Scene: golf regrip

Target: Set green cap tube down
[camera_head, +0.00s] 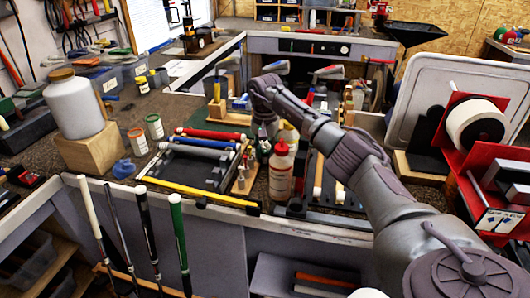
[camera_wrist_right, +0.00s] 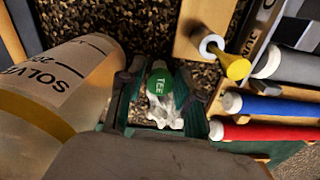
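In the right wrist view a tube has a green cap (camera_wrist_right: 161,83) lettered TEE and pale, jumbled contents. It sits between the two fingers of my right gripper (camera_wrist_right: 162,90), which lie close against it on both sides. In the head view my right gripper (camera_head: 264,132) reaches down at the middle of the bench, right of the colored rolls and behind the red-capped bottle. A small green spot under it fits the cap, but most of the tube is hidden there. Whether the tube touches a surface cannot be told. My left gripper is not in view.
The red-capped solvent bottle (camera_head: 282,170) stands close to the gripper and shows large in the wrist view (camera_wrist_right: 75,75). The red roll (camera_head: 210,134) and blue roll (camera_head: 205,143) lie left. A wooden rack (camera_head: 243,182) with small items stands in front. Nearby space is tight.

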